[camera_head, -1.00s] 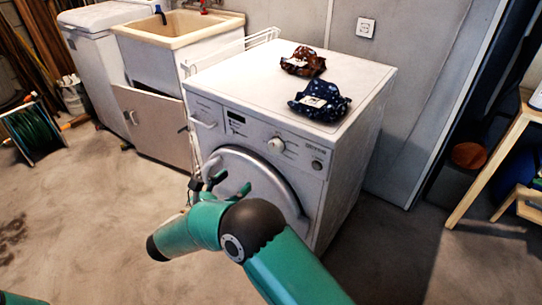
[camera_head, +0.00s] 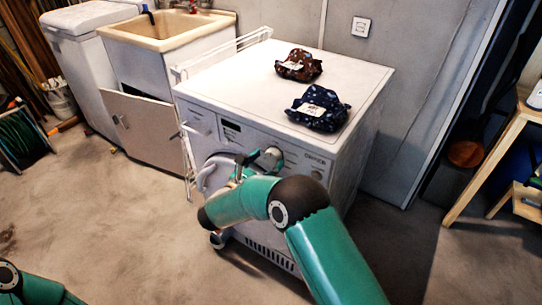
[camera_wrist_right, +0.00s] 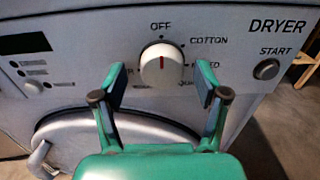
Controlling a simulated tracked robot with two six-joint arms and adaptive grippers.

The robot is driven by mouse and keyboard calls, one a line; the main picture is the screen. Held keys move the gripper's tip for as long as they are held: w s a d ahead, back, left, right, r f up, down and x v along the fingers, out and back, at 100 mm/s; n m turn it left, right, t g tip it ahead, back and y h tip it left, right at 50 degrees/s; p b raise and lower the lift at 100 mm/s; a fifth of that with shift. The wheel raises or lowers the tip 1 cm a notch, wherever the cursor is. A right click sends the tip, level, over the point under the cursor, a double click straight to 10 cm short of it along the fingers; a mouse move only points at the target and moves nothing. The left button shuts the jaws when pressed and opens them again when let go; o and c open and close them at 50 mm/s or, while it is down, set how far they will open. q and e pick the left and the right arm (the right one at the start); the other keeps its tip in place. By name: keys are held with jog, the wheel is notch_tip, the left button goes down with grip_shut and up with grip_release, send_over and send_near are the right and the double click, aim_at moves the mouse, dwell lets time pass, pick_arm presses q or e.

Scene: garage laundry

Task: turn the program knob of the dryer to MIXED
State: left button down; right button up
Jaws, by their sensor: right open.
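The dryer (camera_head: 225,100) is white and faces me, with its panel labelled DRYER in the right wrist view (camera_wrist_right: 285,26). Its round white program knob (camera_wrist_right: 162,66) has a red mark pointing up toward OFF. COTTON is readable at upper right; the label below it ends in "ED", its start hidden by a finger. My right gripper (camera_wrist_right: 158,82) is open, one finger on each side of the knob, with gaps visible. In the head view the right gripper (camera_head: 256,160) is at the panel and partly covers the knob. My left gripper is out of frame.
A START button (camera_wrist_right: 267,69) is right of the knob, and a dark display (camera_wrist_right: 25,43) is left. The door handle (camera_wrist_right: 40,157) is below. A dark blue cloth bundle (camera_head: 318,108) and a brown one (camera_head: 298,65) lie on the dryer top.

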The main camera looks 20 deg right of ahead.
jog(key=shift+w+d, duration=0.15)
jog(key=shift+d, duration=0.15)
